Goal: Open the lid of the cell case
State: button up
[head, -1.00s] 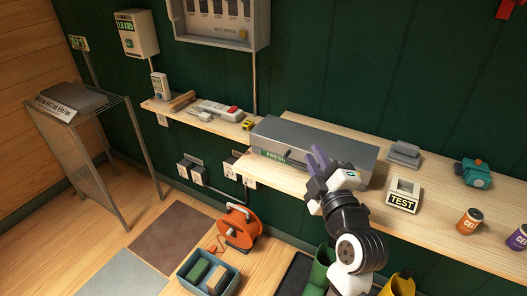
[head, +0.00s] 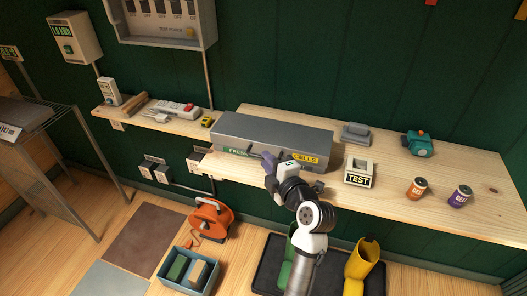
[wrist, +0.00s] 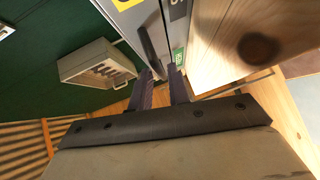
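The cell case (head: 285,133) is a long grey box with a green "FRESH" label and a yellow "CELLS" label on its front. Its lid (head: 270,122) is down. My gripper (head: 268,160) is at the middle of the case's front, between the two labels. In the wrist view its two purple fingers (wrist: 160,78) stand apart. A dark bar handle (wrist: 150,45) on the case front runs down toward the gap between the fingertips. I cannot tell whether it lies between them or just beyond. No grip on it shows.
The case stands on a wooden bench (head: 460,205). To its right are a grey block (head: 356,132), a TEST box (head: 359,172), a teal device (head: 418,144) and two cell cans (head: 417,187). Green and yellow boots (head: 362,260) stand below the bench front.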

jog(key=shift+p+x, duration=0.35)
jog(key=shift+x, duration=1.05)
jog(key=shift+c, duration=0.4)
grip_shut()
